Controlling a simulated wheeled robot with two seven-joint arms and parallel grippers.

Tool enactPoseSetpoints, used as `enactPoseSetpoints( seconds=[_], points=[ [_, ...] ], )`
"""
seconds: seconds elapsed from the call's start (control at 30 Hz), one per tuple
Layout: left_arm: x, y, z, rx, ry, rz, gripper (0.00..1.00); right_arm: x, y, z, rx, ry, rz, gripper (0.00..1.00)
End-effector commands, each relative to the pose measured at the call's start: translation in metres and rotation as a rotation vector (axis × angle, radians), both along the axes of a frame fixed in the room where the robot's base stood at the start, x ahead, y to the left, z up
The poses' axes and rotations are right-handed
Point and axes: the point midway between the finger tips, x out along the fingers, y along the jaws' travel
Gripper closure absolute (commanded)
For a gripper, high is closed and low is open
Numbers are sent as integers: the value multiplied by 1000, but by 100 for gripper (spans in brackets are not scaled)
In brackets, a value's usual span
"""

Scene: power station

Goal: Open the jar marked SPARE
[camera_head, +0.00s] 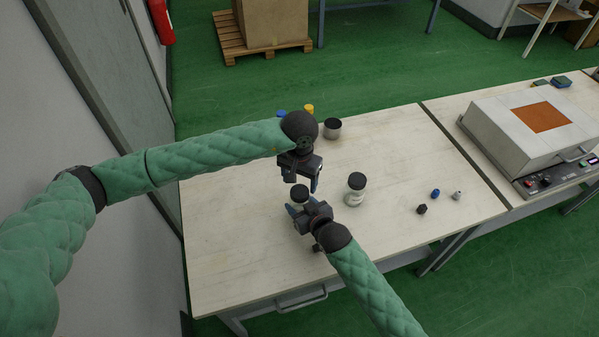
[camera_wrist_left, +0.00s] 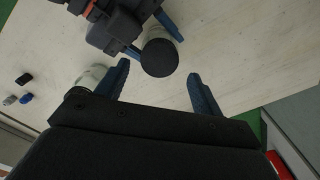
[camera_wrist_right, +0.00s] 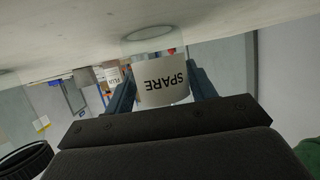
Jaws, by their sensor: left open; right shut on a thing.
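The jar marked SPARE (camera_wrist_right: 160,85) stands between the fingers of my right gripper (camera_wrist_right: 158,90), which is shut on its body; its label appears upside down in the right wrist view. In the head view the jar (camera_head: 298,195) is partly hidden by both grippers. Its round dark lid (camera_wrist_left: 159,58) is on top in the left wrist view. My left gripper (camera_head: 299,186) is open above the jar; in its wrist view the lid lies beyond and between the spread fingers (camera_wrist_left: 160,82), apart from them.
A second dark-lidded jar (camera_head: 355,190) stands right of the grippers. Several small parts (camera_head: 435,193) lie at the right. A box-shaped machine (camera_head: 535,125) occupies the adjoining table. The table's left front is clear.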

Motion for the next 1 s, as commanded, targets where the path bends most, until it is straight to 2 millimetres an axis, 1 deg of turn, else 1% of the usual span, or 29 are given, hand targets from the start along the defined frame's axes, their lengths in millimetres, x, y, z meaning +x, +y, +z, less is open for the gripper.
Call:
enactPoseSetpoints(
  seconds=[0.03,0.1,0.3,0.43,0.7,0.77,0.8,0.93,1.0],
  points=[
    [-1,0,-9,0,3,1,32,0,0,-1,-1,2,0,100],
    [-1,0,-17,-1,3,1,32,0,0,-1,-1,2,0,100],
    [0,0,-35,0,1,1,32,0,0,-1,-1,2,0,100],
    [0,0,-40,0,0,1,32,0,0,-1,-1,2,0,100],
    [0,0,-41,0,0,1,32,0,0,-1,-1,2,0,100],
    [0,0,-41,0,0,1,44,0,0,-1,-1,2,0,100],
    [0,0,-41,0,0,1,52,0,0,-1,-1,2,0,100],
    [0,0,-41,0,0,1,78,0,0,-1,-1,2,0,100],
    [0,0,-41,0,0,1,78,0,0,-1,-1,2,0,100]
  ],
)
